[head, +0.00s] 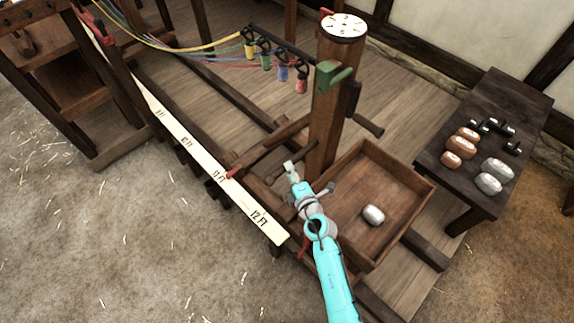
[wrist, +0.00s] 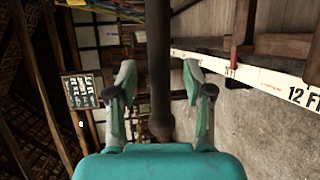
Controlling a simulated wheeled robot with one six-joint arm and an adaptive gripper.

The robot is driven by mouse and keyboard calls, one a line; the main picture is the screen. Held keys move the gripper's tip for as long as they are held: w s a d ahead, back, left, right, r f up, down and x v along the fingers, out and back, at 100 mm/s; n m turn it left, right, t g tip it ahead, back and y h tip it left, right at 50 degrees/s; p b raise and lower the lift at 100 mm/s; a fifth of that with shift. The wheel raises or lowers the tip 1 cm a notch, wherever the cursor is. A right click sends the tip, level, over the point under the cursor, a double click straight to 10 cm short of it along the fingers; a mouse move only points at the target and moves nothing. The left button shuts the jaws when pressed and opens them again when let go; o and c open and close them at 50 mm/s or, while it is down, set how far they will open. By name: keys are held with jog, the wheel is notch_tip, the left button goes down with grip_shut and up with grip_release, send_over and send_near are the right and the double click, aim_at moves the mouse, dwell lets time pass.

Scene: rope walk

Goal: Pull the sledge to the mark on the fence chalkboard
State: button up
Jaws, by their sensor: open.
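The sledge is a wooden frame with a thick post (head: 327,110), a dial (head: 343,25) on top and an open tray (head: 425,195) holding one silver weight (head: 373,215). A red pointer (head: 233,173) is over the white rule (head: 200,158), near the 11 FT label. My gripper (head: 291,172) is in front of the post, left of the tray. In the wrist view my gripper (wrist: 161,92) is open, with a dark round wooden bar (wrist: 158,60) between its fingers; contact cannot be told. A small dark board with white marks (wrist: 82,90) hangs at left; its writing is unreadable.
A dark bench (head: 500,120) at right holds several copper, silver and black weights. Several coloured strands run from hooks (head: 265,55) by the post to the upper left. A wooden rack (head: 70,80) stands at left. The floor (head: 110,240) in front is clear, with straw.

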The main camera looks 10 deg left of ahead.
jog(key=shift+x, duration=1.8)
grip_shut()
